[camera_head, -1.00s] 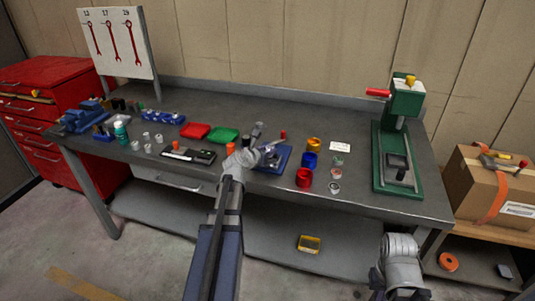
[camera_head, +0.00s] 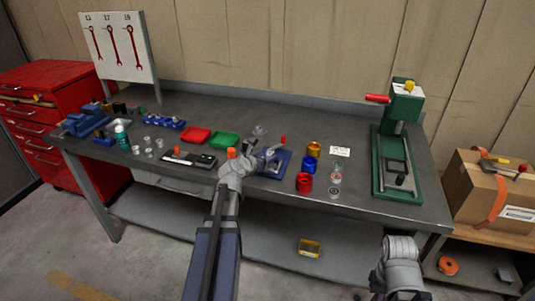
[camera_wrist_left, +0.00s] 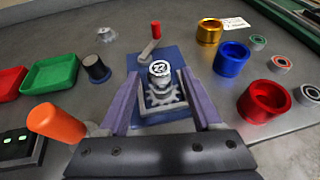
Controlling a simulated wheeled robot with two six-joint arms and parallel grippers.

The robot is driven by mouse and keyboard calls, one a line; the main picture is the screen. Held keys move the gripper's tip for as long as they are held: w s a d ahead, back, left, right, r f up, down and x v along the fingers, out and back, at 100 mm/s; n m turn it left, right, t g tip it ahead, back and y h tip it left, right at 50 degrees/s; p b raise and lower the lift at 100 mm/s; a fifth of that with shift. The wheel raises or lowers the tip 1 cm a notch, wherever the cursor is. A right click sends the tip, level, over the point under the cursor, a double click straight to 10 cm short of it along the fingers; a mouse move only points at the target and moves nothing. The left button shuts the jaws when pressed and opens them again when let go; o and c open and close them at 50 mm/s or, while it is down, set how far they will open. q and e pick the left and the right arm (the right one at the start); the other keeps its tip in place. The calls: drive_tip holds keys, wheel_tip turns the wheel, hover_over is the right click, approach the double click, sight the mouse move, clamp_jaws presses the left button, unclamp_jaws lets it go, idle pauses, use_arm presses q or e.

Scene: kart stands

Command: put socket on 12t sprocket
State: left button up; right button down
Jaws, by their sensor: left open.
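The socket (camera_wrist_left: 161,72), a short silver cylinder with a numbered top face, stands upright at the toothed grey sprocket (camera_wrist_left: 163,97) in the left wrist view. From this angle I cannot tell whether it is fully seated. The sprocket is on a blue fixture (camera_wrist_left: 176,55), which also shows in the head view (camera_head: 283,166). My left gripper (camera_wrist_left: 163,100) is open, its purple fingers on either side of the sprocket and socket, with gaps visible. In the head view the left gripper (camera_head: 262,160) is over the fixture, small and partly hiding it. My right gripper is out of view.
A red-tipped lever (camera_wrist_left: 155,32) rises behind the socket. An orange handle (camera_wrist_left: 57,122) is close on the left. Gold (camera_wrist_left: 209,31), blue (camera_wrist_left: 231,58) and red (camera_wrist_left: 265,101) cups stand to the right. A green press (camera_head: 398,150) is farther right.

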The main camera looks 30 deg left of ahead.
use_arm(q)
drive_tip(key=p+v, duration=0.3)
drive_tip(key=v, duration=0.6)
drive_tip(key=shift+s, duration=0.2)
drive_tip(key=shift+r, duration=0.1)
drive_tip(key=s+d+f+m+g+h, duration=0.15)
drive_tip(key=d+f+m+g, duration=0.3)
drive_tip(key=d+m, duration=0.65)
drive_tip(key=d+f+m+g+h, duration=0.3)
drive_tip(key=d+f+m, duration=0.2)
drive_tip(key=d+m, duration=0.6)
drive_tip(key=s+d+f+m+g+y, duration=0.4)
drive_tip(key=s+d+m+g, duration=0.2)
drive_tip(key=s+d+m, duration=0.7)
drive_tip(key=shift+s+d+m+y, duration=0.35)
drive_tip(key=shift+d+m, duration=0.4)
drive_tip(key=shift+m, duration=2.15)
drive_tip(key=shift+c, duration=0.3)
